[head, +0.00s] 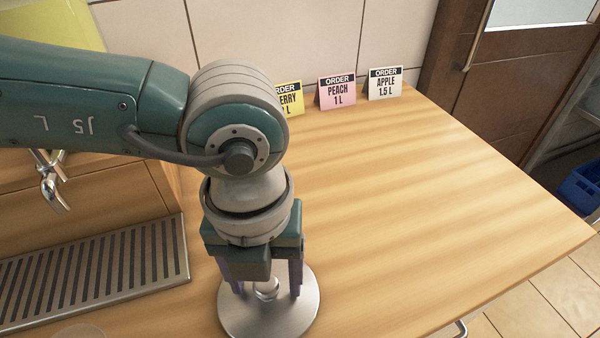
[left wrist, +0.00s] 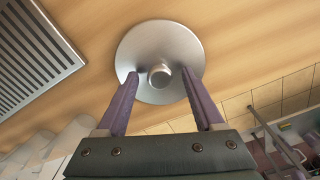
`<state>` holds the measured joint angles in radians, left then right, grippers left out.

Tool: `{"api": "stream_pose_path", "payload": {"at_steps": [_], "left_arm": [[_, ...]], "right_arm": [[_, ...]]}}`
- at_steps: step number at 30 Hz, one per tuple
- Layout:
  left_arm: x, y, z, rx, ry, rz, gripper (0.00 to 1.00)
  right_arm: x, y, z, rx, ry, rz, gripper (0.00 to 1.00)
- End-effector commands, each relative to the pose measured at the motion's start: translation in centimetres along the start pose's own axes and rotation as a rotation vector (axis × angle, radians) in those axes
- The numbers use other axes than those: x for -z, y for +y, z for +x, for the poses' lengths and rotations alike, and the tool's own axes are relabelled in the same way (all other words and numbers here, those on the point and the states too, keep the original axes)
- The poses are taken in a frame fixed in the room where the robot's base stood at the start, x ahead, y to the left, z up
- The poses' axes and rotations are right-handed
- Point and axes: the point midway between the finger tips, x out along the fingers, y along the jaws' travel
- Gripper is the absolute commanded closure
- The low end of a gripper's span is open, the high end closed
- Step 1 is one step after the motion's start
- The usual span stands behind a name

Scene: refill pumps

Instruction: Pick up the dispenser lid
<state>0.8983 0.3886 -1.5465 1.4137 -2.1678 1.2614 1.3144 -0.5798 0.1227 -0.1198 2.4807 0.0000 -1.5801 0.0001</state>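The dispenser lid (head: 268,314) is a round, silvery metal disc with a small knob in its middle. It lies flat on the wooden counter near the front edge; it also shows in the left wrist view (left wrist: 158,40). My left gripper (head: 268,290) points down over the lid. Its two purple fingers stand apart on either side of the knob, with gaps between them and the knob; the pair also shows in the left wrist view (left wrist: 158,78). The left gripper is open and empty. My right gripper is not in view.
A slotted metal drip tray (head: 95,275) lies left of the lid, below a metal tap (head: 50,182). Order cards, including peach (head: 337,92) and apple (head: 384,84), stand along the back wall. The counter (head: 430,200) right of the lid is clear.

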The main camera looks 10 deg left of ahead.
Motion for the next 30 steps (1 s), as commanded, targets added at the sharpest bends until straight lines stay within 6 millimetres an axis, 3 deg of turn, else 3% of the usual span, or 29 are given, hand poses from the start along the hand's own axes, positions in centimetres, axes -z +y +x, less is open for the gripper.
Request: {"api": "stream_pose_path", "payload": {"at_steps": [2,18,30], "left_arm": [[-0.01,0.01,-0.02,0.000,0.000,-0.001,0.41],[-0.02,0.01,-0.05,0.000,0.000,-0.001,1.00],[-0.03,-0.01,-0.20,0.001,0.000,-0.001,1.00]], "right_arm": [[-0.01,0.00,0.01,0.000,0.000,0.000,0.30],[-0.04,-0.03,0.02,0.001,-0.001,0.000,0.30],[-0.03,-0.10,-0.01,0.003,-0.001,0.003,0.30]]}}
